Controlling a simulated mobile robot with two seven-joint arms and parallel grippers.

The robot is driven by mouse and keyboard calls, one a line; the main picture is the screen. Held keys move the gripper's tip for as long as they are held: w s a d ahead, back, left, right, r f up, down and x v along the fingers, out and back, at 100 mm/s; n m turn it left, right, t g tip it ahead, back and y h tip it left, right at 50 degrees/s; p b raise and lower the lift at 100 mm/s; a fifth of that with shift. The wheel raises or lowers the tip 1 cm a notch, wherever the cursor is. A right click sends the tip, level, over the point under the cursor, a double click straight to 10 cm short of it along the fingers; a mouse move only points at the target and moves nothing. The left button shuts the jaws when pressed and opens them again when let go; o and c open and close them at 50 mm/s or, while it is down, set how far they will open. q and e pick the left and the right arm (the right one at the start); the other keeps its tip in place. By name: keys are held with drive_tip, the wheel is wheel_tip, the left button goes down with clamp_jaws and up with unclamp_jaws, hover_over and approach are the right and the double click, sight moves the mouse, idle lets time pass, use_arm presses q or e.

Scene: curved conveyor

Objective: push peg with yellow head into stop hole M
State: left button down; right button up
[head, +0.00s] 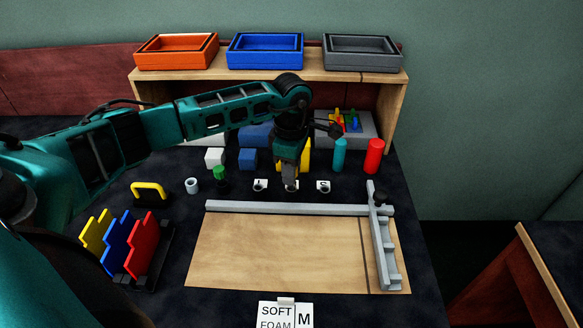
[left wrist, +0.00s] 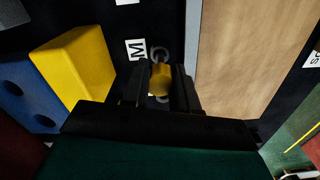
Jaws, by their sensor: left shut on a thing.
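The yellow head of the peg (left wrist: 160,80) sits between the two fingers of my left gripper (left wrist: 160,90) in the left wrist view. The fingers are shut on it. A grey ring (left wrist: 160,53) shows just beyond the yellow head, beside a white label M (left wrist: 137,49); this is at stop hole M. The peg's shaft is hidden, so I cannot tell how deep it sits. In the head view my left gripper (head: 290,184) points down between two other labelled stop holes, one at left (head: 260,186) and one marked S (head: 323,187). My right gripper is not in view.
A yellow block (head: 307,155) stands close behind the gripper. A green-topped peg (head: 219,173), a teal cylinder (head: 340,155) and a red cylinder (head: 374,156) stand nearby. A grey fence (head: 285,207) borders the wooden board (head: 280,250) in front. The board is clear.

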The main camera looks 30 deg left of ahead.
use_arm(q)
drive_tip(key=shift+f+b, duration=0.65)
drive_tip(key=shift+f, duration=0.25)
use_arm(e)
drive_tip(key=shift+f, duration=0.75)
use_arm(q)
drive_tip(key=c, duration=0.8)
unclamp_jaws()
drive_tip(key=shift+r, duration=0.65)
wheel_tip(320, 180, up, 10)
drive_tip(key=shift+r+p, duration=0.15)
drive_tip(key=shift+p, duration=0.25)
drive_tip(key=shift+r, duration=0.7)
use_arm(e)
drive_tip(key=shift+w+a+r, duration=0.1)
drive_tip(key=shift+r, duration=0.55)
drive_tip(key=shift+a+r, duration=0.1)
